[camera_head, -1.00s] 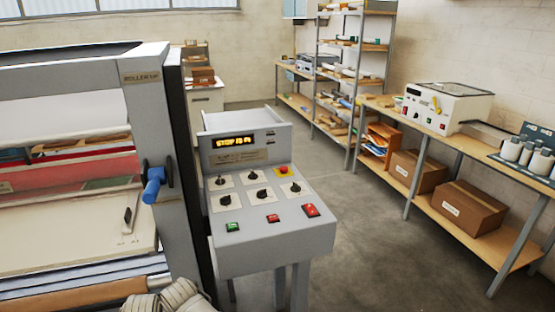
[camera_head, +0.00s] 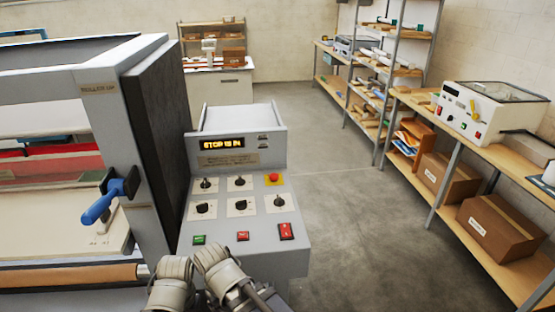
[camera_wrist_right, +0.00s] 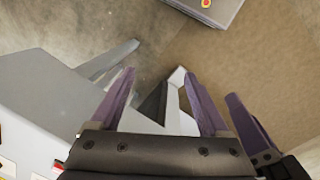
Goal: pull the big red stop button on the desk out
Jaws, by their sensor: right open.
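The red stop button (camera_head: 273,177) sits on a yellow plate at the upper right of the grey control desk (camera_head: 255,258) in the head view. The desk's display (camera_head: 222,143) seems to read "STOP IS IN". Both my arms show at the bottom edge of the head view, below the desk, with their grippers out of sight there. In the right wrist view my right gripper (camera_wrist_right: 162,95) is open, its purple fingers apart with nothing between them. Another purple finger at the right there seems to be my left gripper's; its opening is hidden.
The laminator frame with a blue-handled lever (camera_head: 104,207) stands left of the desk. A green button (camera_head: 199,240), red buttons and several black knobs share the panel. Shelves and a workbench with boxes (camera_head: 495,228) line the right. The floor between is clear.

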